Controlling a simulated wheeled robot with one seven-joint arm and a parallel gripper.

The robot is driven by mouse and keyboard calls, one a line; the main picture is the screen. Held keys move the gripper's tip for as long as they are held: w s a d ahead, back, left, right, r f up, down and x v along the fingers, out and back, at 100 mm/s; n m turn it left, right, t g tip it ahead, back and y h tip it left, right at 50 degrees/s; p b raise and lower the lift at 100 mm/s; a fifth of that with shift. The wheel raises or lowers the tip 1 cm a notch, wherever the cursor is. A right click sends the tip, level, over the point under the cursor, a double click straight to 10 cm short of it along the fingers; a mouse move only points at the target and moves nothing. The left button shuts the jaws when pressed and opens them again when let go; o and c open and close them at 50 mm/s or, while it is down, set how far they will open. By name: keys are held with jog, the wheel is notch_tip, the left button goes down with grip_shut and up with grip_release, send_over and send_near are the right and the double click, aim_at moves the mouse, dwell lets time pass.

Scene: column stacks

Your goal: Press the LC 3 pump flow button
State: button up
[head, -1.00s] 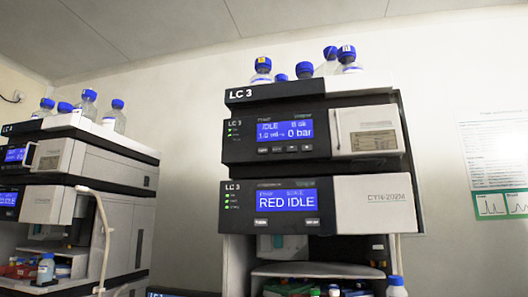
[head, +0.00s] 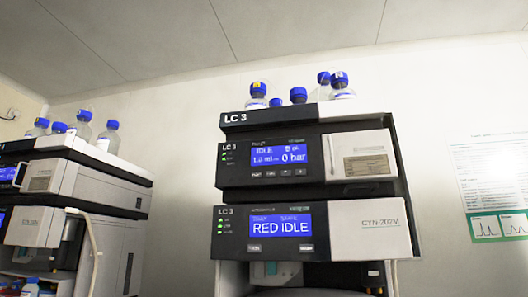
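The LC 3 stack stands in the middle of the head view. Its upper module, the pump (head: 232,172), has a blue display (head: 279,157) reading IDLE and 0 bar. A row of small dark buttons (head: 278,173) sits just under that display; their labels are too small to read surely. Below it is a second LC 3 module (head: 230,240) with a display (head: 279,226) reading RED IDLE and two buttons under it. My gripper is not in view.
Blue-capped bottles (head: 340,87) stand on top of the stack. Another similar stack (head: 100,185) stands at the left, with bottles on top and a pale tube in front. A poster (head: 492,185) hangs on the right wall. The space before the LC 3 front looks clear.

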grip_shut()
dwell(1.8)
